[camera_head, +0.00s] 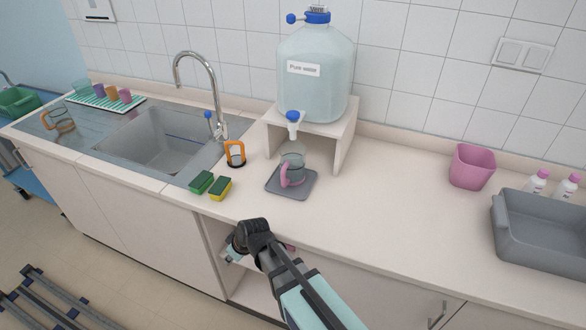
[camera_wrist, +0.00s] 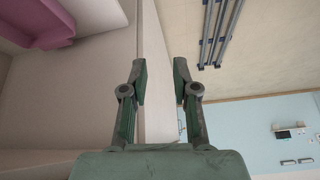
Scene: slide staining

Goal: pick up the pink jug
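A clear jug with a pink handle (camera_head: 293,175) stands upright on a grey square pad (camera_head: 279,194), under the tap of the water bottle. My gripper shows in the wrist view (camera_wrist: 159,81) with its two fingers apart and nothing between them.
The water bottle (camera_head: 315,75) stands on a white stand (camera_head: 345,130) behind the jug. Sponges (camera_head: 220,188) and an orange-handled vessel (camera_head: 235,153) are to its left, by the sink (camera_head: 160,140). A pink bin (camera_head: 472,166) and grey tub (camera_head: 545,240) are right; counter between is clear.

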